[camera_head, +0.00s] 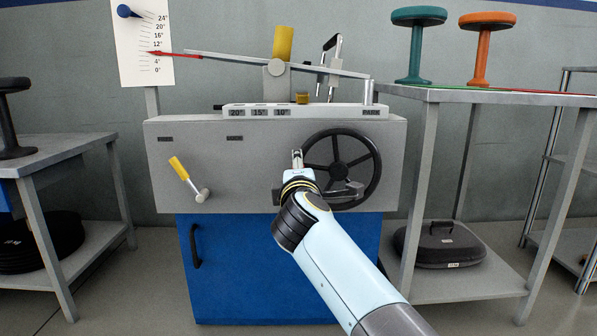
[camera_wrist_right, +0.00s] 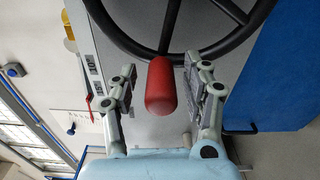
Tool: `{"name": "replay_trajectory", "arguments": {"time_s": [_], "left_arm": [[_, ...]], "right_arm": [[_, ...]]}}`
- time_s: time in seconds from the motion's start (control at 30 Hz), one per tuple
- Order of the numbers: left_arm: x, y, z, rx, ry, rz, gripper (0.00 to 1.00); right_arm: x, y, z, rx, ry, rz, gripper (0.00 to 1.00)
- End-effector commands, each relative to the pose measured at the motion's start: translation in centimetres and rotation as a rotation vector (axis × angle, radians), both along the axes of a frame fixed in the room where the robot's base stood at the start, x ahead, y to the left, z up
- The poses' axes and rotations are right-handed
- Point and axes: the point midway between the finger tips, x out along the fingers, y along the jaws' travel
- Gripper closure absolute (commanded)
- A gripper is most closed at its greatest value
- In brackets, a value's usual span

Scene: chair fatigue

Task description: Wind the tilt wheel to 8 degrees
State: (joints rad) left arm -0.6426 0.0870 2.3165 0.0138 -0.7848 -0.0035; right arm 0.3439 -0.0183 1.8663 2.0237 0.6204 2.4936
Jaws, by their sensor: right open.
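The black tilt wheel (camera_head: 376,172) is on the front of the grey bench, and its rim crosses the top of the right wrist view (camera_wrist_right: 235,38). Its red handle knob (camera_wrist_right: 161,88) stands between the fingers of my right gripper (camera_wrist_right: 160,80). The gripper is open, with a visible gap on each side of the knob. In the head view my right arm hides the knob. The red pointer (camera_head: 180,55) crosses the angle scale (camera_head: 140,30) between the 4° and 12° marks, near 8°; the label there is covered. The tilting beam (camera_head: 225,57) slopes down to the right. My left gripper is out of view.
A yellow-handled lever (camera_head: 180,170) is on the bench's left front, above a blue door (camera_head: 240,275). A table (camera_head: 430,95) on the right bears a green stool (camera_head: 416,50) and an orange stool (camera_head: 483,50). Another table (camera_head: 60,148) stands at left.

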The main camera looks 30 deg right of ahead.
Motion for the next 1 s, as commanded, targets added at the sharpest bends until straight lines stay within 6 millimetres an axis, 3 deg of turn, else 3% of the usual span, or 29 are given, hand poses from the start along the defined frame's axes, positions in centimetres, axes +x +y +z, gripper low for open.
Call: {"name": "replay_trajectory", "arguments": {"time_s": [0.17,0.6,1.0], "left_arm": [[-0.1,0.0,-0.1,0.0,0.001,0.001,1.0],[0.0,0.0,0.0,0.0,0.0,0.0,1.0],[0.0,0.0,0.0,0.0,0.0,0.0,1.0]], "right_arm": [[0.0,0.0,1.2,0.001,-0.004,-0.002,0.51],[0.1,0.1,9.5,0.0,-0.012,0.002,0.51],[0.0,0.0,10.1,0.0,-0.001,0.001,0.53]]}}
